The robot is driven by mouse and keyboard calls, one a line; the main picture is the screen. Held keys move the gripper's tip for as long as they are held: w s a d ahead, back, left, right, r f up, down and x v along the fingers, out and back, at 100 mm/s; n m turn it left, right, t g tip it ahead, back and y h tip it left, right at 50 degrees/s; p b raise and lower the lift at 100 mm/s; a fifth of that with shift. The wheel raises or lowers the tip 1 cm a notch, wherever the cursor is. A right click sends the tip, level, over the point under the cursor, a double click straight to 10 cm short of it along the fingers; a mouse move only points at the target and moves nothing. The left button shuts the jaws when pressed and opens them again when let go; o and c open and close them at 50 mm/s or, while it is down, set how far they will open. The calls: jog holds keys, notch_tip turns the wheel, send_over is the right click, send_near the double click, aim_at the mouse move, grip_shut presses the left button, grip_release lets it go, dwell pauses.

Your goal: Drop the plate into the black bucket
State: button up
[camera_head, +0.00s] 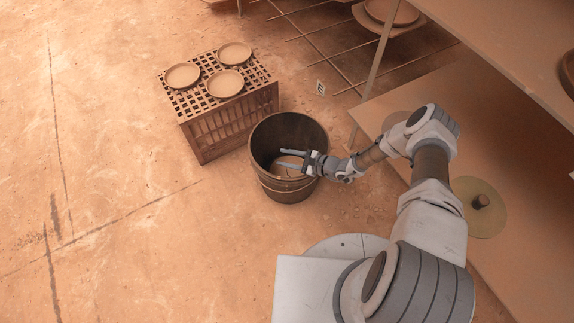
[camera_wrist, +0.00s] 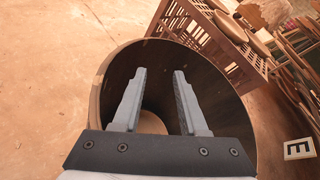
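The dark bucket (camera_head: 262,140) stands on the floor near the middle of the head view; it also fills much of the wrist view (camera_wrist: 215,75). My gripper (camera_head: 281,158) is over the bucket's mouth, its fingers pointing left. In the wrist view my gripper (camera_wrist: 160,72) has its two fingers wide apart with nothing between the tips. A tan round shape (camera_head: 290,171), which looks like a plate, lies low inside the bucket, partly hidden by my gripper. Part of it shows between the fingers in the wrist view (camera_wrist: 152,123).
A brown slatted crate (camera_head: 235,123) stands behind and left of the bucket, with three tan plates (camera_head: 225,83) on its grid top. A large table or shelf (camera_head: 500,135) takes up the right side. A white marker tag (camera_head: 321,88) is behind the bucket. Floor at left is clear.

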jog(key=p+v, duration=0.5)
jog(key=v, duration=1.2)
jog(key=shift+d, duration=0.2)
